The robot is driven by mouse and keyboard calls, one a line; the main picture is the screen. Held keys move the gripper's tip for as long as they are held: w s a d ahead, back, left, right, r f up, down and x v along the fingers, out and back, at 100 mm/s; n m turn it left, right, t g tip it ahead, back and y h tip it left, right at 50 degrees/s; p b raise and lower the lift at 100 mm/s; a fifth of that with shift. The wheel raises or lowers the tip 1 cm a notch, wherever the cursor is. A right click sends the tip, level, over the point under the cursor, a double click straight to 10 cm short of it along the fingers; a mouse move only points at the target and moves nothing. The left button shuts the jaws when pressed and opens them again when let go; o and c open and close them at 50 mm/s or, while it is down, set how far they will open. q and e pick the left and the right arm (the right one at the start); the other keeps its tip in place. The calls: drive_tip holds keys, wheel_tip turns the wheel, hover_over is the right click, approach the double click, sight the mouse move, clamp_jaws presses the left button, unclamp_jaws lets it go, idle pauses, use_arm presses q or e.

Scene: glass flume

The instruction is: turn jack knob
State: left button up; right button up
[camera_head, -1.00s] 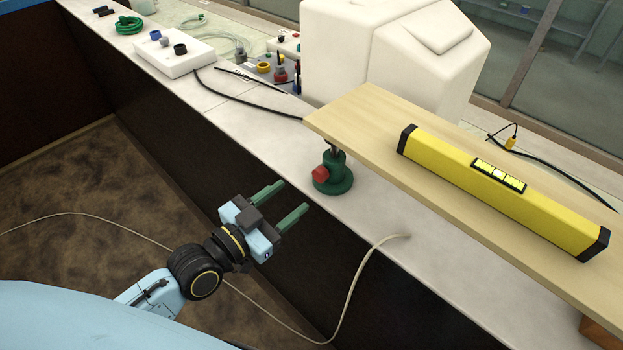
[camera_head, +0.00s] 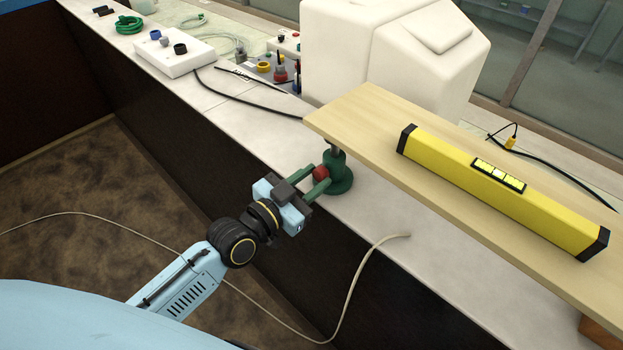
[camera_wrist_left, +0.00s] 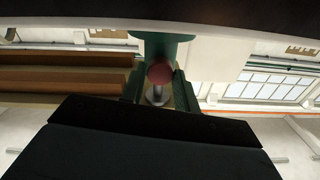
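A green jack (camera_head: 341,180) with a red knob (camera_head: 320,172) stands on the bench under the near left end of a wooden board (camera_head: 375,112). My left gripper (camera_head: 312,180) has its green fingers on either side of the red knob. In the left wrist view the knob (camera_wrist_left: 159,73) sits between the two fingertips (camera_wrist_left: 158,85), with the green jack body behind it. The fingers look apart; I cannot tell whether they touch the knob. My right gripper is not in view.
A yellow spirit level (camera_head: 500,190) lies on the board. White blocks (camera_head: 395,50) stand behind it. A pale cable (camera_head: 357,275) hangs over the bench edge. A white box (camera_head: 174,54) and small parts sit farther back. Bare bench top lies right of the jack.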

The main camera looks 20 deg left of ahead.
use_arm(q)
drive_tip(key=c, duration=0.5)
drive_tip(key=shift+r+n+p, duration=0.1)
drive_tip(key=shift+n+p, duration=0.45)
drive_tip(key=shift+n, duration=0.05)
drive_tip(key=shift+n+p, duration=0.35)
drive_tip(key=shift+n, duration=0.55)
drive_tip(key=o, duration=1)
drive_tip(key=shift+s, duration=0.1)
drive_tip(key=v, duration=1.3)
drive_tip(key=shift+s+a, duration=0.1)
